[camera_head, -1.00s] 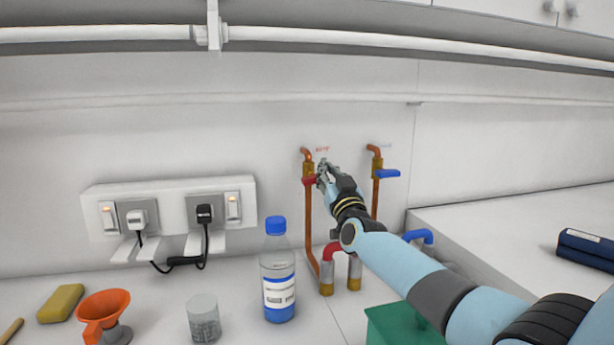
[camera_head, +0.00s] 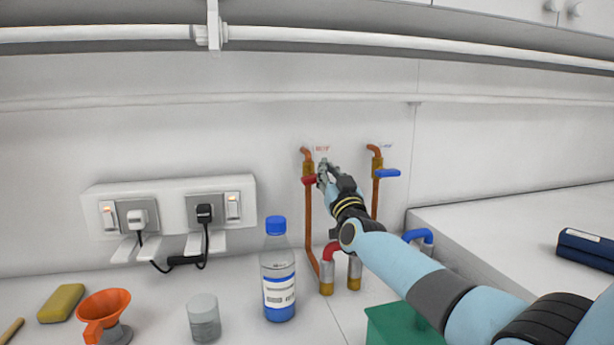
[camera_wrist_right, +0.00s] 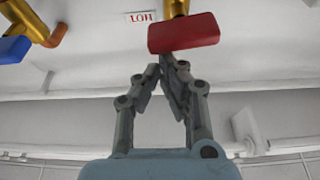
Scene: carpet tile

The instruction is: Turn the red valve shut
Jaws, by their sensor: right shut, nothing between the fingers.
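The red valve (camera_head: 309,181) is a red lever on the left copper pipe, under a small red label on the wall. In the right wrist view the red handle (camera_wrist_right: 184,33) lies crosswise below a brass fitting, just beyond the fingertips. My right gripper (camera_head: 323,165) is at the right side of the red handle. In the right wrist view its fingers (camera_wrist_right: 165,65) are closed together and empty. Whether they touch the handle I cannot tell. My left gripper is not in view.
A blue valve lever (camera_head: 388,173) sits on the right copper pipe. Below stand a blue-capped bottle (camera_head: 278,275), a glass jar (camera_head: 204,318), an orange funnel (camera_head: 104,303) and a green box (camera_head: 400,325). Power sockets (camera_head: 170,212) with plugs are on the wall at left.

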